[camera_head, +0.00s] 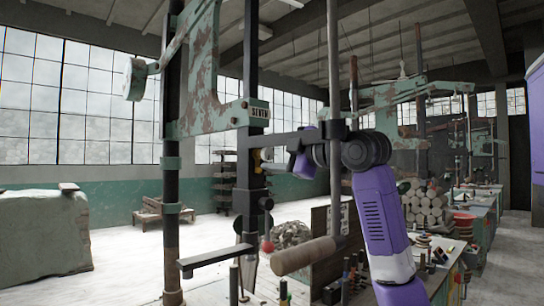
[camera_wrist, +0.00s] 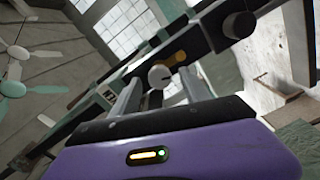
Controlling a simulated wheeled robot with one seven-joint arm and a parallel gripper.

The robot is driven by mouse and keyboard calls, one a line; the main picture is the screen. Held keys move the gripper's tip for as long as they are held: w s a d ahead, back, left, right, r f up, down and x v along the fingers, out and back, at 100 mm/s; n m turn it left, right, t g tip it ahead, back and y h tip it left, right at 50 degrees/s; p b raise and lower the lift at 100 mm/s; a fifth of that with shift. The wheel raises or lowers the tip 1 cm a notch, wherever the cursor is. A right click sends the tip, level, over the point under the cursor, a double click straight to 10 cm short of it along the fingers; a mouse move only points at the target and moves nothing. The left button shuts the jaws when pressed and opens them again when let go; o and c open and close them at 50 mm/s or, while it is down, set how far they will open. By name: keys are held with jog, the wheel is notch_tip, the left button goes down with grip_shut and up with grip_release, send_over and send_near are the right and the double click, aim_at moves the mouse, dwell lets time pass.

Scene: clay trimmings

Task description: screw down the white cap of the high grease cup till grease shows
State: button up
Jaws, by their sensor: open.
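The white cap (camera_wrist: 160,76) shows in the wrist view as a small round pale knob, with a brass-coloured fitting (camera_wrist: 177,58) just beyond it on the dark machine bar. My gripper (camera_wrist: 161,83) is open, with one grey finger on the left of the cap and one on the right. Gaps show between the cap and both fingers in this view; depth is hard to judge. No grease is visible. In the head view, my purple gripper (camera_head: 303,165) is up beside the machine's dark column, near a small yellow fitting (camera_head: 257,158). The cap is too small to make out there.
A dark post (camera_head: 335,100) stands close to my arm. A green machine frame (camera_head: 200,75) rises at left. Below are a wooden roller (camera_head: 303,257) and a bench with upright tools.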

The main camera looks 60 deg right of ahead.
jog(key=b+v, duration=0.1)
jog(key=v, duration=0.5)
jog(key=shift+s, duration=0.35)
